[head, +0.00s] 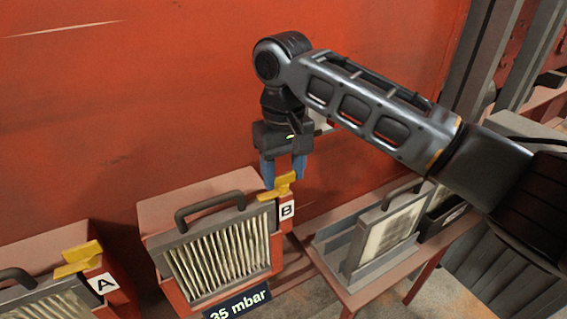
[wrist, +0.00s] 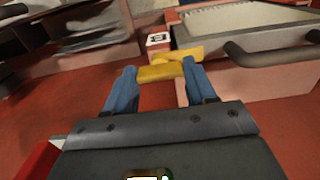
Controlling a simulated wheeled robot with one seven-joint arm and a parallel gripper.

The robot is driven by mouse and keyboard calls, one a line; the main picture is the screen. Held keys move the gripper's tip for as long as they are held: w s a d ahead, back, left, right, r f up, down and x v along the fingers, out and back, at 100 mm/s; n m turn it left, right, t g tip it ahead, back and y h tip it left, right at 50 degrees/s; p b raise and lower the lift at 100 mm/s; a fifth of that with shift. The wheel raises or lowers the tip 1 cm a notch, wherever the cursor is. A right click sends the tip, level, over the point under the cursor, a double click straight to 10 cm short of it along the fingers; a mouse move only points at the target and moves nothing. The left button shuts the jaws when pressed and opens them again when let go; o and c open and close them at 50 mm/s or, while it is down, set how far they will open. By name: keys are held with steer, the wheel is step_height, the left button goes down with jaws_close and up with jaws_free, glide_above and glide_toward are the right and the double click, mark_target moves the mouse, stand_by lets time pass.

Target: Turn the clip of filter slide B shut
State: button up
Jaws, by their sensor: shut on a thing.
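Filter slide B (head: 222,251) sits in its red housing at the middle of the head view, with a dark handle and a pleated filter face. Its yellow clip (head: 279,186) is at the housing's top right corner, above the B label (head: 287,211). My gripper (head: 283,172) reaches down from above with blue fingers and is shut on the clip. In the wrist view, the yellow clip (wrist: 160,72) lies between the blue fingertips (wrist: 158,75), with part of it extending beyond them.
Slide A (head: 45,304) with its own yellow clip (head: 78,258) stands at the left. A loose-standing filter (head: 388,237) is in a grey tray on a bench at the right. A red wall (head: 130,100) rises close behind the housings.

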mark_target(283, 175)
stand_by(0.4)
steer(key=o, duration=1)
steer(key=shift+o, duration=0.2)
steer(key=shift+r+b, duration=0.6)
steer(key=shift+r, duration=3.3)
